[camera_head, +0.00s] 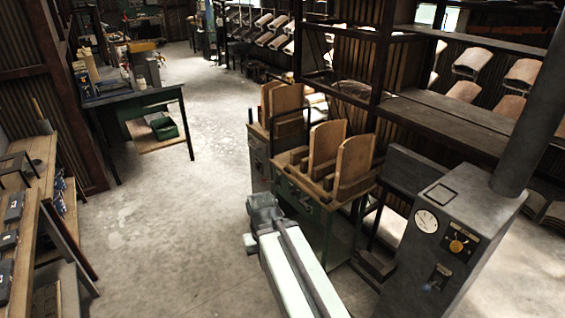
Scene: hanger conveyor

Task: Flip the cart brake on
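No cart brake can be made out in the head view. A green-framed stand (302,204) with upright wooden boards (355,158) on top stands right of the middle; I cannot tell whether it is the cart, as its lower part is partly hidden. My white and grey arm reaches up from the bottom middle, in front of the stand's lower left side. Its grey end shows over the floor, but no gripper fingers are visible.
A grey cabinet (440,235) with a dial and knob stands at the lower right. A workbench (125,95) stands at the upper left, and a wooden bench (30,215) lines the left edge. The concrete floor (165,225) between is clear.

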